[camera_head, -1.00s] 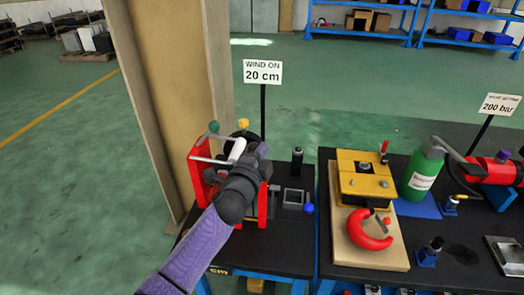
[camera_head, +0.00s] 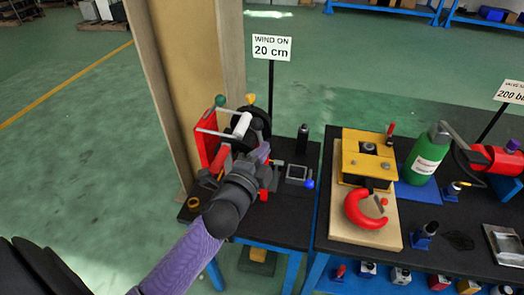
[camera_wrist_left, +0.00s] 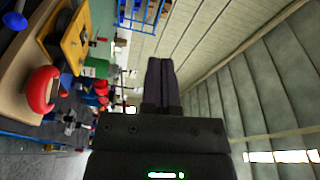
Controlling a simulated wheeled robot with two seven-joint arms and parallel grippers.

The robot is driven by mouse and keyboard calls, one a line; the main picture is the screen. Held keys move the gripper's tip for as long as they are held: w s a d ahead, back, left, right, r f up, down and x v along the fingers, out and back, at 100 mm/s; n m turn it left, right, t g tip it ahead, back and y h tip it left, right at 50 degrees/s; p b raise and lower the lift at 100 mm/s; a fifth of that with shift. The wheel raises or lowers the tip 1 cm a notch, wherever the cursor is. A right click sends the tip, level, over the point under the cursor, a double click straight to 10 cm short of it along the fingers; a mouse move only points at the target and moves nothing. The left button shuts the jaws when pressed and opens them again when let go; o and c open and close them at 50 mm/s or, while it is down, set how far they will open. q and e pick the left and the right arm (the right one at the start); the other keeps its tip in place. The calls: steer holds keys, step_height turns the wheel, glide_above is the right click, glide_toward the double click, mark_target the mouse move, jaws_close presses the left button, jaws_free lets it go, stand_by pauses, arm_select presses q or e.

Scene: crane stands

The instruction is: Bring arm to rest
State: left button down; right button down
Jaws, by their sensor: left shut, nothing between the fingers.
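My left arm comes in from the bottom of the head view, with a purple sleeve and a dark wrist. My left gripper (camera_head: 263,153) is in front of the red winch (camera_head: 218,158) and partly covers it. I cannot tell from this view whether they touch. In the left wrist view the dark fingers of the left gripper (camera_wrist_left: 161,66) are together, with nothing between them. The winch has a dark drum, a white grip (camera_head: 242,125) and a green knob (camera_head: 220,100). My right gripper is not in view.
A sign reading "WIND ON 20 cm" (camera_head: 272,48) stands behind the winch. A tan post (camera_head: 190,80) rises close behind it. The floor at left is clear.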

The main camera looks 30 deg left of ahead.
arm_select(q)
steer(key=shift+s, duration=0.15)
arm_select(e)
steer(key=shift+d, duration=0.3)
